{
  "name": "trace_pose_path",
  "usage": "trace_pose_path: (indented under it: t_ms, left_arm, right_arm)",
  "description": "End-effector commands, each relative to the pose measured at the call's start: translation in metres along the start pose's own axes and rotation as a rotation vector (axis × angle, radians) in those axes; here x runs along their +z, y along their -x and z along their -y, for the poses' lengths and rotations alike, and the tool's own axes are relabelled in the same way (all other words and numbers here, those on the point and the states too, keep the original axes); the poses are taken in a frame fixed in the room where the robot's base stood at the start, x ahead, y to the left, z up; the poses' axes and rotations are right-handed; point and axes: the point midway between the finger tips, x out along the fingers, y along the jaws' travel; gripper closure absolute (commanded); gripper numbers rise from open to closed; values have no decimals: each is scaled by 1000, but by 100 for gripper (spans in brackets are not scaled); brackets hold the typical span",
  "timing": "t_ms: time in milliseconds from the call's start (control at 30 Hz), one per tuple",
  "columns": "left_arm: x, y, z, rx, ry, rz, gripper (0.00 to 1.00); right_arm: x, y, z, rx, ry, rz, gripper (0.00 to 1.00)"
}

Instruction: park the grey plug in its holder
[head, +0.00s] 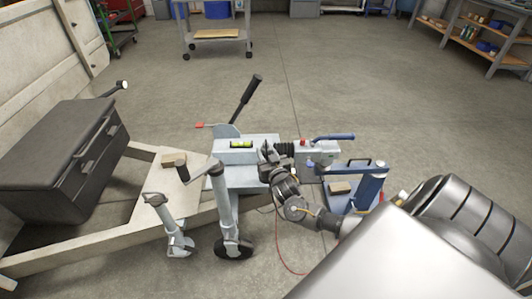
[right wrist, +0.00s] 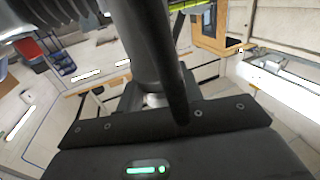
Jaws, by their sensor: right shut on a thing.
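My right gripper (head: 267,158) is at the middle of the trailer's drawbar, beside the black ribbed bellows of the coupling (head: 318,150). It is shut on a small dark thing, seemingly the grey plug, mostly hidden by the fingers. In the right wrist view a dark rounded finger (right wrist: 172,80) fills the upper middle and hides the held thing's outline. I cannot make out the plug's holder in either view. My left gripper is not in view.
A jockey wheel post (head: 222,205) and a second post (head: 165,220) stand in front of the drawbar. The handbrake lever (head: 245,97) rises behind it. A black box (head: 60,155) sits on the frame at left. A blue stand (head: 367,187) is under the coupling.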

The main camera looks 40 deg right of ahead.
Motion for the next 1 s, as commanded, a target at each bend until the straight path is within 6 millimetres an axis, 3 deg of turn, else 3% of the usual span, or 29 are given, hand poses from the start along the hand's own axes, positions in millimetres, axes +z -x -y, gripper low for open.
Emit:
trace_pose_path:
  t_ms: [533, 1000]
  left_arm:
    - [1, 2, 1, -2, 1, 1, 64]
    - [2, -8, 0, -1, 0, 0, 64]
  right_arm:
    - [1, 1, 1, 0, 0, -1, 91]
    - [14, 1, 1, 0, -1, -1, 91]
